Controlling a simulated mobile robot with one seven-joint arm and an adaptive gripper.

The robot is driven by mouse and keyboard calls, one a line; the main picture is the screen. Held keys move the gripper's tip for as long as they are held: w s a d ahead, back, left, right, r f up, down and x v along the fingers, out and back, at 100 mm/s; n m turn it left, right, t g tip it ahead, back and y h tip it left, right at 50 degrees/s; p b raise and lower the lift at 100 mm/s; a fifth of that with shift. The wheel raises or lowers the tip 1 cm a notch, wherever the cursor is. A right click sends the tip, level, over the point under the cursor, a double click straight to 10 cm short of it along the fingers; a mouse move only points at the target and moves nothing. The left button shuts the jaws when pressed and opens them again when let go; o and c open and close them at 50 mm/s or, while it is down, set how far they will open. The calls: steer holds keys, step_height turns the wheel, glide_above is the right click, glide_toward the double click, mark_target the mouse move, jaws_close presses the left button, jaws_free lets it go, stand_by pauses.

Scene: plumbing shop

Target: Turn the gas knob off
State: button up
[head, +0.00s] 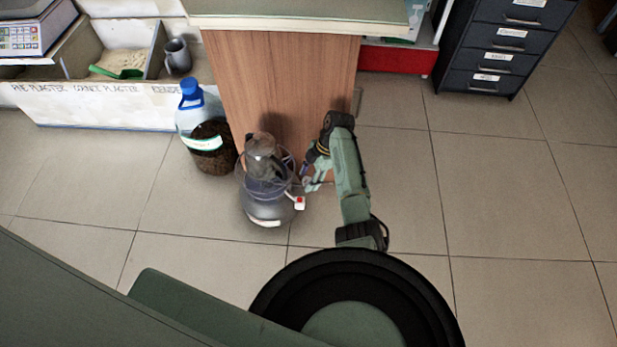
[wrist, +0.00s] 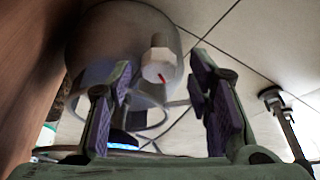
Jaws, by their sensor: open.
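A grey gas canister (head: 262,208) stands on the floor in front of the wooden counter end. A small white and red gas knob (head: 299,202) sticks out on its right side. In the wrist view the canister (wrist: 103,38) fills the upper left, and the pale knob with a red mark (wrist: 155,68) appears between the fingertips. My gripper (head: 314,180) is beside the canister's right side, close to the knob. In the wrist view my gripper (wrist: 163,68) is open, its purple-padded fingers apart to either side of the knob. I cannot tell whether they touch it.
The wooden counter end (head: 240,75) rises right behind the canister. A blue-capped bottle (head: 189,112) and a dark-filled jar (head: 212,155) stand to its left. A dark drawer cabinet (head: 500,60) is at the back right. The tiled floor on the right is clear.

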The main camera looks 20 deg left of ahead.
steer(key=shift+f, duration=0.2)
jaws_close()
stand_by(0.6)
